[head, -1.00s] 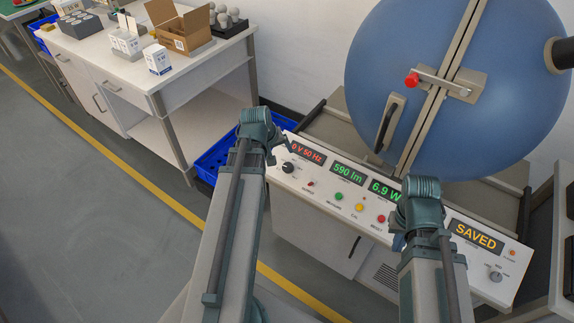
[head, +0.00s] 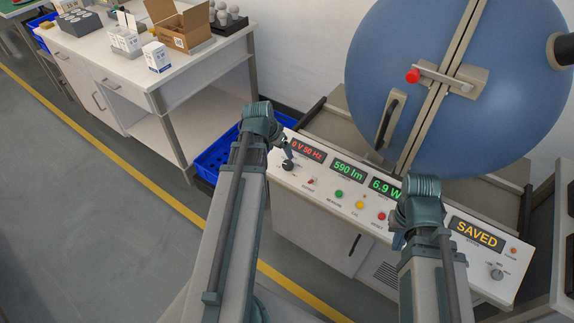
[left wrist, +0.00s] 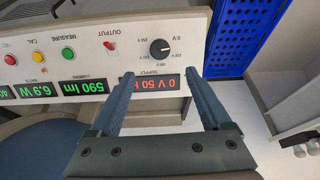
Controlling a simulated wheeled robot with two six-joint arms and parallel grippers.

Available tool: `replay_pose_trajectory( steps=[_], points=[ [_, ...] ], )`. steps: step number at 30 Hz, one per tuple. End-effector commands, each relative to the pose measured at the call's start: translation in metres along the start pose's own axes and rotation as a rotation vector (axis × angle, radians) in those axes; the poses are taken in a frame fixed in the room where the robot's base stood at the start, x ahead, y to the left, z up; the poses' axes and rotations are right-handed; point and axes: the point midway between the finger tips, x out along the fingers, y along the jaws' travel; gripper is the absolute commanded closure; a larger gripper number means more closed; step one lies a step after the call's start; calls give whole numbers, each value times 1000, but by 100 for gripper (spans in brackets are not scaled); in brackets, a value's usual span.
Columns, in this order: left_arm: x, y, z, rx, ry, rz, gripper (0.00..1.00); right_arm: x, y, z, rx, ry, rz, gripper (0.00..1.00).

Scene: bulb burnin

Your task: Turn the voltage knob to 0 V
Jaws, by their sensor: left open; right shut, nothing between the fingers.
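The black voltage knob (head: 288,166) sits at the left end of the white control panel, below the red supply display (head: 307,149), which reads 0 V 50 Hz. The knob also shows in the left wrist view (left wrist: 160,48), with voltage labels around it; I cannot read its pointer with certainty. My left gripper (head: 288,154) is at the knob in the head view. In the left wrist view its open fingers (left wrist: 159,76) point toward the knob, one to either side, with nothing between them. My right gripper (head: 398,240) is shut and empty over the panel's front, mostly hidden by its arm.
Beside the knob is a red output switch (head: 311,181); green, yellow and red buttons follow to the right. A display reads SAVED (head: 477,235). A blue sphere (head: 450,90) stands behind the panel. A blue crate (head: 215,160) is at the left.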

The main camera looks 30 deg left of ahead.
Motion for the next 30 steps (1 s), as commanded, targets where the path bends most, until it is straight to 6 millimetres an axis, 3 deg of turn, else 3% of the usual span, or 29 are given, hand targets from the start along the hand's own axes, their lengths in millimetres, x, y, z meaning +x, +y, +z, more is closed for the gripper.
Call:
replay_pose_trajectory(
  steps=[21,30],
  points=[
    [108,0,2,0,1,0,19,100,-10,-6,-1,0,0,100],
    [127,0,0,0,1,0,19,116,-11,-7,-1,0,0,100]
  ],
)
